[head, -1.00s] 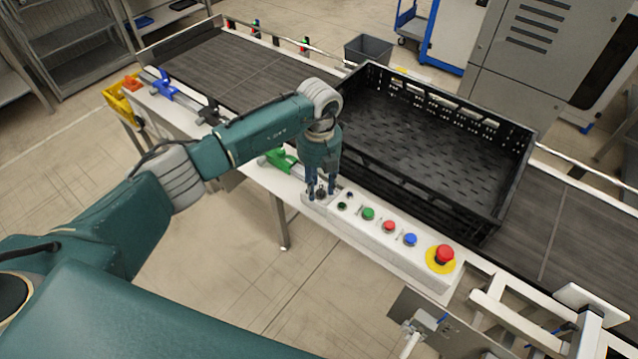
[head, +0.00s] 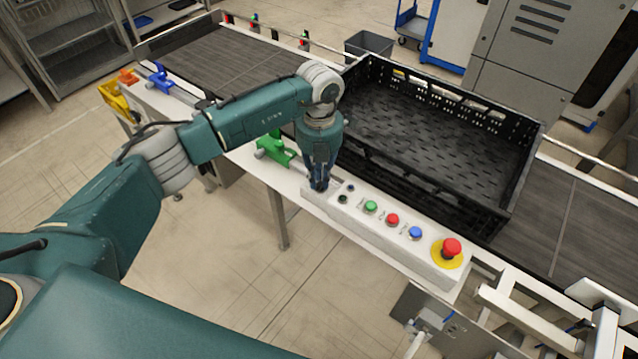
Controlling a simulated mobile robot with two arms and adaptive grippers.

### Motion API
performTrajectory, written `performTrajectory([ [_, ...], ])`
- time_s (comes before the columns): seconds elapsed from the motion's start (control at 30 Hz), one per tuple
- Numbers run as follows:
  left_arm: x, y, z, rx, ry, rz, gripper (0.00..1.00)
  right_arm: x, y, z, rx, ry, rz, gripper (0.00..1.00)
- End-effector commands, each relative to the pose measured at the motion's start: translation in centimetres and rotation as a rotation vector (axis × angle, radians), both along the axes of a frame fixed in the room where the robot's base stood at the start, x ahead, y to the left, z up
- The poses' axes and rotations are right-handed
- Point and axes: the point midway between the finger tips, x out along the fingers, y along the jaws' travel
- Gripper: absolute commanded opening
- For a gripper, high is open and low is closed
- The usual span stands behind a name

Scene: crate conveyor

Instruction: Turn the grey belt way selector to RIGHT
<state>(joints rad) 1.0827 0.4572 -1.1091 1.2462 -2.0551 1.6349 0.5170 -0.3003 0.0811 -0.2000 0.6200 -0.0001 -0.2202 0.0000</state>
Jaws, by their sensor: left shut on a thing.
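My left gripper (head: 319,184) points down at the left end of the white control box (head: 365,228). Its fingers are shut on the selector there, which they mostly hide, so I cannot read which way it points. To the right on the box are two small dark knobs or lamps, then green (head: 371,206), red (head: 393,219) and blue (head: 415,232) buttons. My right gripper is not in view.
A red emergency stop (head: 452,247) on a yellow disc sits at the box's right end. A black crate (head: 440,170) stands on the dark belt (head: 215,65) behind the box. A green clamp-like part (head: 274,150) is left of the gripper.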

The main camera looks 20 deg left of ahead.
Motion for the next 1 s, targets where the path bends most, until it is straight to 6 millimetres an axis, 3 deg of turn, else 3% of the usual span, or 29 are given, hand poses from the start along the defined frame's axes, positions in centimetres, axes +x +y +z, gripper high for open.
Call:
performTrajectory([
  [0.03,0.2,0.1,-0.5,0.001,-0.006,-0.046,0.00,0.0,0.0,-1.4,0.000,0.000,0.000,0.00],
  [0.4,0.3,0.0,-0.4,0.000,-0.006,-0.388,0.00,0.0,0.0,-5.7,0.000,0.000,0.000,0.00],
  [0.7,0.4,-0.1,-0.1,0.000,-0.006,-0.596,0.00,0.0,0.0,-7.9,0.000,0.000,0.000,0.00],
  [1.0,0.4,-0.1,0.1,0.000,-0.005,-0.699,0.00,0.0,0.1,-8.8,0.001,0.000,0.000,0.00],
])
